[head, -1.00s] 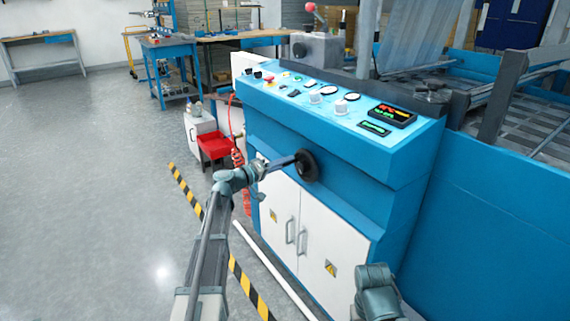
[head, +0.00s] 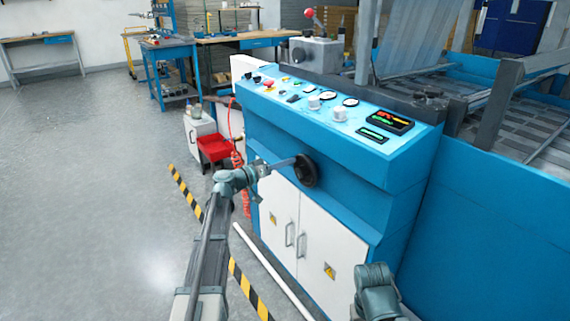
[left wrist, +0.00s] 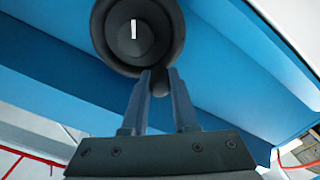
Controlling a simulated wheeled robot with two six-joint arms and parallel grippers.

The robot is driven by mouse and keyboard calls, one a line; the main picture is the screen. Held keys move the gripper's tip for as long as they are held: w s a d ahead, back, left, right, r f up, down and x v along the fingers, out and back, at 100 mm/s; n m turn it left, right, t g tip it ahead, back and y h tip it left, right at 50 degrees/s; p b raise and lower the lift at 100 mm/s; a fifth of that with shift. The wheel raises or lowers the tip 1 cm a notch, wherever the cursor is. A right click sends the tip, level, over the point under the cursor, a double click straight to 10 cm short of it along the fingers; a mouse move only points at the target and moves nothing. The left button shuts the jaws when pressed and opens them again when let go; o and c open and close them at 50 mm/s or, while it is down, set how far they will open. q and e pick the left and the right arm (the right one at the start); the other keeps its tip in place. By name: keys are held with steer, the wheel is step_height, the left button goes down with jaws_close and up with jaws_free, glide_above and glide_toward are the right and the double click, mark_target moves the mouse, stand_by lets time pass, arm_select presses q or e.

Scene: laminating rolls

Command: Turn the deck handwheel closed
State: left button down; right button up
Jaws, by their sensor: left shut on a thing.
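The deck handwheel (head: 308,171) is a dark round wheel on the blue front face of the machine, below the sloped control panel. It fills the top middle of the left wrist view (left wrist: 112,42), with a white mark standing nearly upright on its hub. My left gripper (head: 293,161) reaches it from the left. In the left wrist view the gripper's fingers (left wrist: 160,76) are closed around the wheel's small dark handle at its lower rim, which they partly hide. Of my right arm only a wrist part shows at the bottom of the head view; its fingers are hidden.
The control panel (head: 300,98) with knobs, gauges and lit displays lies above the wheel. White cabinet doors (head: 312,235) with handles are below it. A red bin (head: 214,149) and a red coiled hose stand left of the machine. The grey floor (head: 80,190) at left is open.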

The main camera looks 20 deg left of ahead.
arm_select(q)
steer(key=c, duration=0.7)
jaws_free()
steer(key=v, duration=1.3)
steer(key=shift+s+a, duration=0.2)
steer(key=shift+s, duration=0.15)
